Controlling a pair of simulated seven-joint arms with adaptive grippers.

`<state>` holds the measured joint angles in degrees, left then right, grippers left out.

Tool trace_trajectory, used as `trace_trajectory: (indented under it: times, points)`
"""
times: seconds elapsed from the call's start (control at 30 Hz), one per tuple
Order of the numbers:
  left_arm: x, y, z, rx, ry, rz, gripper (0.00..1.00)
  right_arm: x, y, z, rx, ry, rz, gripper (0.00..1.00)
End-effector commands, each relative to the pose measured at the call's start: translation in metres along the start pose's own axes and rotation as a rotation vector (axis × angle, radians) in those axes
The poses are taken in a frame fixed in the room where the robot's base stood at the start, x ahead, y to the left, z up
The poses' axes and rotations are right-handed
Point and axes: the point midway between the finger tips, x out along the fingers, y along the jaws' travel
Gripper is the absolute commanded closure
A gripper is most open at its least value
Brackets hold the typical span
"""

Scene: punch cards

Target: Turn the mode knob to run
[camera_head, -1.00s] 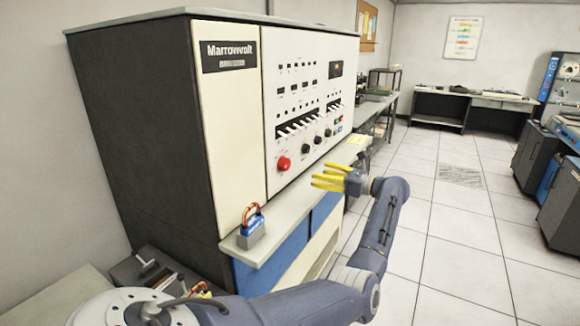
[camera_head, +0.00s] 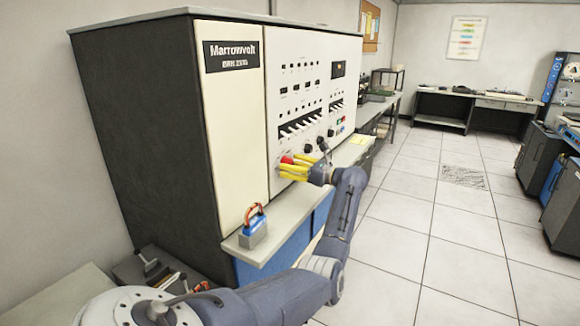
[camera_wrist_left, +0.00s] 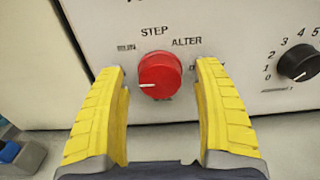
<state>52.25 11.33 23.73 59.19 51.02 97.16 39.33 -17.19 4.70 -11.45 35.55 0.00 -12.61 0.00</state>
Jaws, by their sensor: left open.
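The red mode knob (camera_wrist_left: 160,74) sits on the white machine panel (camera_wrist_left: 100,20). Its white pointer mark points left, slightly down. STEP (camera_wrist_left: 155,31) is printed above it, ALTER (camera_wrist_left: 187,41) at its upper right, and a blurred label that looks like RUN (camera_wrist_left: 126,47) at its upper left. My left gripper (camera_wrist_left: 162,84) is open, with one yellow finger on each side of the knob and visible gaps between. In the head view, the left gripper (camera_head: 290,169) is at the panel and partly covers the red knob (camera_head: 286,159). My right gripper is not in view.
A black numbered knob (camera_wrist_left: 298,63) is right of the red one. Rows of switches (camera_head: 300,124) are above. The tiled floor (camera_head: 400,240) at right is clear.

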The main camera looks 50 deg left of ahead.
Motion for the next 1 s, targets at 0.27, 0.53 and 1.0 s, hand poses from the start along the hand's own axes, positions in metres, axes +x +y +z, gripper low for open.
trace_trajectory:
  times: [0.27,0.53,1.0]
  points:
    - [0.0019,0.0,-0.0003,0.0,0.001,0.0,0.31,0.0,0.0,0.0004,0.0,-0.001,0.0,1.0]
    - [0.0017,0.0,-0.0002,0.0,0.0,0.0,0.52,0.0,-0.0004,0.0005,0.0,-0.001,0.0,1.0]
    - [0.0016,0.0,-0.0002,0.003,0.001,0.0,0.93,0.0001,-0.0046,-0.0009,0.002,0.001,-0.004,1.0]
